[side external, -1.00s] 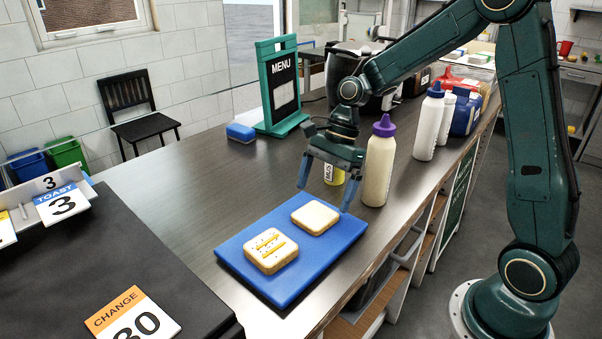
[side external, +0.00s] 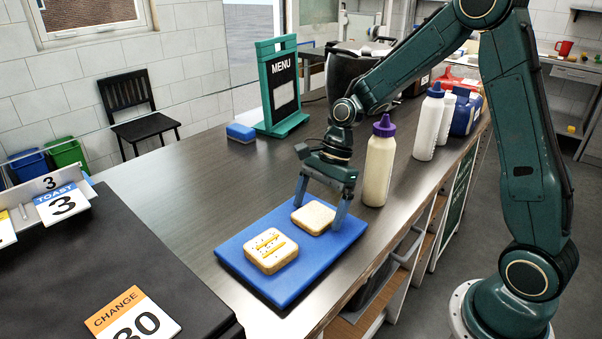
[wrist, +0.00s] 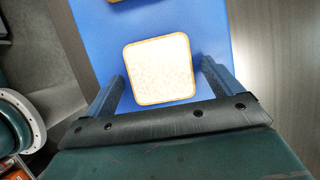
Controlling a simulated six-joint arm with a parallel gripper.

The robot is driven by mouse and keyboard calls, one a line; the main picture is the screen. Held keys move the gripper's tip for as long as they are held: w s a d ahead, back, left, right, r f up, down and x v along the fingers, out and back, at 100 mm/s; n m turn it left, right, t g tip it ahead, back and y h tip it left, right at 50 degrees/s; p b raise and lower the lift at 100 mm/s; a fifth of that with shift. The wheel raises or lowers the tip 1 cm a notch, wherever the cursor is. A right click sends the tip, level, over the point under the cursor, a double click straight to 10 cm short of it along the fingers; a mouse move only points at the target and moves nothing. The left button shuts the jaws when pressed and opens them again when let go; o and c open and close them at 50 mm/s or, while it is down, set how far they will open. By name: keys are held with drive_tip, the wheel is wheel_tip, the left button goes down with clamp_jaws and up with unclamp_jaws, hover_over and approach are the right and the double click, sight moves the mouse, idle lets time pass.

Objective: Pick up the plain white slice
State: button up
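The plain white slice (side external: 313,217) lies flat on the blue board (side external: 237,262), toward its far right end. In the wrist view the plain slice (wrist: 159,70) sits between and slightly beyond the fingers, with a gap on both sides. My gripper (side external: 318,217) is open and low over the board, one finger on each side of the slice. It also shows in the wrist view (wrist: 163,82). A second slice (side external: 270,251), with yellow sauce stripes and dark specks, lies on the board nearer the camera. Whether the fingertips touch the board I cannot tell.
A cream bottle with a purple cap (side external: 379,165) stands close to the right of my gripper. White bottles (side external: 427,124) stand farther back. A menu stand (side external: 278,88) and a blue sponge (side external: 241,133) are at the back. The counter left of the board is clear.

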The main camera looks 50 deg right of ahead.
sight(318, 212)
drive_tip(key=c, duration=0.8)
wheel_tip(318, 212, up, 10)
idle(0.3)
idle(0.4)
